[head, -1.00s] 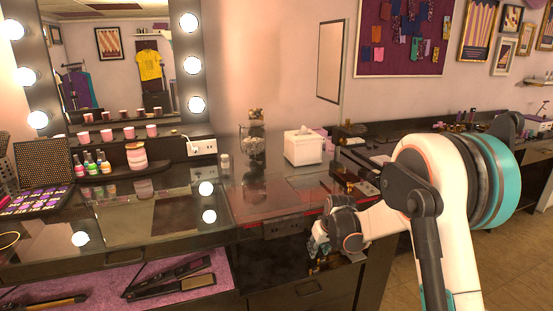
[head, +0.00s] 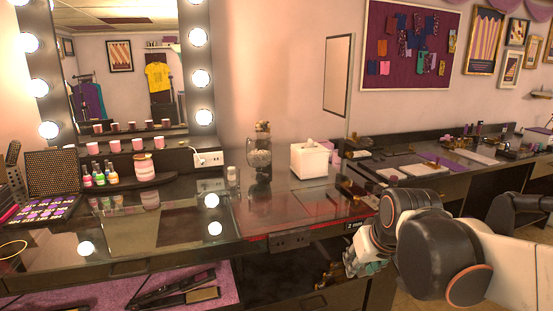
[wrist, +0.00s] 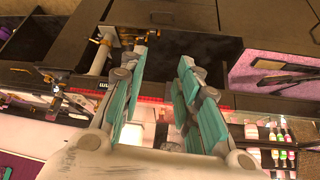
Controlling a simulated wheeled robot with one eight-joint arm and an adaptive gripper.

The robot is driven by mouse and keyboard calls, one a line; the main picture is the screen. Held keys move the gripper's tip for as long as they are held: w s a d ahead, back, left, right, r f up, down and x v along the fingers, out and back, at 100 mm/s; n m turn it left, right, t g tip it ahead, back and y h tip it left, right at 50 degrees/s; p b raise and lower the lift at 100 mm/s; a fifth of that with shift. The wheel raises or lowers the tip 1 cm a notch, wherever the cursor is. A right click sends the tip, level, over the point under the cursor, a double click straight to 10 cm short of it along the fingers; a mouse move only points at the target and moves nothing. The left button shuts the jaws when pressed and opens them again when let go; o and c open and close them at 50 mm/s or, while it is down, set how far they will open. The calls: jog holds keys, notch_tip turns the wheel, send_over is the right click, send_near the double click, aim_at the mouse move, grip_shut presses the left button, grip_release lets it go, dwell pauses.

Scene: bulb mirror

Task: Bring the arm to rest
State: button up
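My gripper (head: 362,256) hangs in front of the counter's edge, to the right of the lit mirror, with my arm reaching in from the right. In the wrist view my gripper (wrist: 163,60) has its two teal-padded fingers apart with nothing between them. The fingers are small and partly hidden by my wrist in the head view. The counter (head: 190,235) lies behind and to the left of the gripper. I cannot tell the exact gap between the gripper and the counter's front.
A white tissue box (head: 310,161) and a glass jar (head: 260,160) stand on the counter. A makeup palette (head: 50,195) lies at the left. An open drawer (head: 165,285) with purple lining holds hair irons. Bare floor shows little at the lower right.

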jog(key=s+d+f+m+t, duration=0.1)
jog(key=s, duration=1.4)
jog(key=shift+s+f+h, duration=0.3)
jog(key=shift+s, duration=0.1)
